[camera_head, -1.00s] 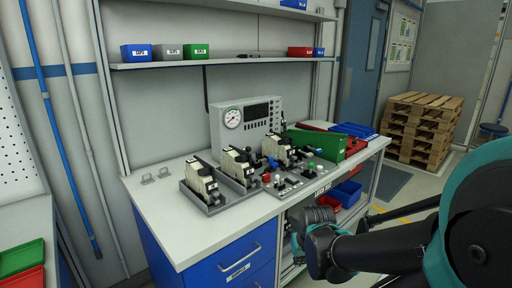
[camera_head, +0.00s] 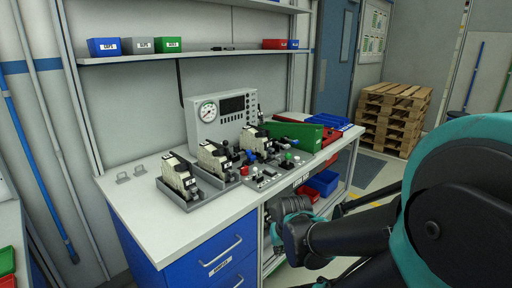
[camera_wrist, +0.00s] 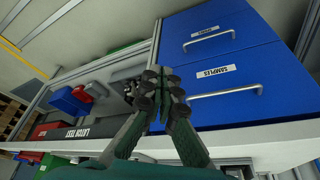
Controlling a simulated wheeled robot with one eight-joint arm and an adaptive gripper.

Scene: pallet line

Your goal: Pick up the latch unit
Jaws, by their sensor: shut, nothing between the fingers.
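Several cream-and-black latch units stand in grey trays on the white workbench in the head view. The left one (camera_head: 180,176) sits in the front-left tray (camera_head: 190,202), the middle one (camera_head: 216,157) is just right of it, and the right one (camera_head: 255,139) is farther back. Which one the task means I cannot tell. My gripper (camera_wrist: 165,76) is shut and empty in the wrist view, in front of the bench's blue drawers and lower shelf.
The white bench top (camera_head: 150,221) has free room at its front left. A gauge panel (camera_head: 221,118) and a green bin (camera_head: 298,136) stand behind the trays. Blue drawers (camera_wrist: 222,85) are under the bench. A shelf (camera_head: 190,54) with small bins hangs above. Pallets (camera_head: 392,118) are stacked at right.

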